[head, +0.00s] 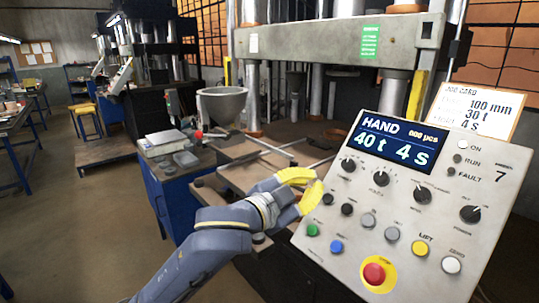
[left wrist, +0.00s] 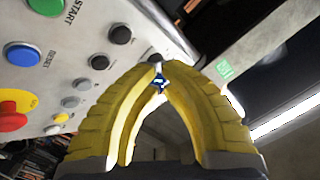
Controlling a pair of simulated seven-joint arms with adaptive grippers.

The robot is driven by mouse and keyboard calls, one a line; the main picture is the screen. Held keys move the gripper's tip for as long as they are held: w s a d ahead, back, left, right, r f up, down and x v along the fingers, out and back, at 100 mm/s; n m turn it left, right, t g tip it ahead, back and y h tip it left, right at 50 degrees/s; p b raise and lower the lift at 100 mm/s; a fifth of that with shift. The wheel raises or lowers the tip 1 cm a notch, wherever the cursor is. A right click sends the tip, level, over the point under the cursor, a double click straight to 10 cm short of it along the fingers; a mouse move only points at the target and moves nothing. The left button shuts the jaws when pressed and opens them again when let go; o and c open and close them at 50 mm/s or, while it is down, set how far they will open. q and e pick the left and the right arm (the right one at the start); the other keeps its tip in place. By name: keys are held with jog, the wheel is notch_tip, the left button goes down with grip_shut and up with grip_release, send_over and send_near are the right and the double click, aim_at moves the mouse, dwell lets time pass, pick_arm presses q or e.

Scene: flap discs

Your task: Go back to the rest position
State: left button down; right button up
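My left gripper (head: 315,185) is beside the left edge of the grey control panel (head: 450,190) in the head view. In the left wrist view its two yellow fingers arch together and their tips meet (left wrist: 158,68), so it looks shut. A small blue and white patch shows just below the tips; I cannot tell what it is. No held object is clear. The panel's buttons and knobs show at the upper left of the wrist view. I cannot tell whether the fingers touch the panel. My right gripper is not in view.
The panel's display (head: 402,140) reads HAND, 40 t, 4 s. A job card (head: 478,105) stands behind it. A press frame (head: 330,40) rises at the back. A grey hopper (head: 222,103) and a blue cabinet (head: 178,190) stand left. Open floor (head: 75,220) lies farther left.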

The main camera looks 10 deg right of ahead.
pick_arm(q)
jog(key=s+a+f+n+t+y, duration=0.1)
jog(key=a+f+n+y, duration=0.35)
jog(key=a+f, duration=0.85)
jog(key=s+a+f+n+t+y, duration=0.15)
jog(key=a+f+n+y, duration=0.35)
jog(key=a+f, duration=0.85)
jog(key=s+a+f+n+g+y, duration=0.1)
jog(key=s+a+f+g+y, duration=0.25)
jog(key=s+a+f, duration=0.75)
jog(key=s+a+f+g+y, duration=0.3)
jog(key=s+a+f+y, duration=0.35)
jog(key=s, duration=0.55)
jog(key=s+d+f+g+h, duration=0.1)
jog(key=s+d+f+h, duration=0.1)
jog(key=f, duration=1.4)
jog(key=s+d+f+g+h, duration=0.1)
jog(key=d+f+g+h, duration=0.1)
jog(key=f, duration=1.5)
jog(key=s+f+n+g+h, duration=0.2)
jog(key=s+f+n, duration=0.1)
jog(key=s+f, duration=1.6)
jog(key=shift+s+f+n+g, duration=0.3)
jog(key=shift+s+f+n, duration=0.05)
jog(key=shift+s, duration=1.2)
jog(key=shift+a, duration=0.1)
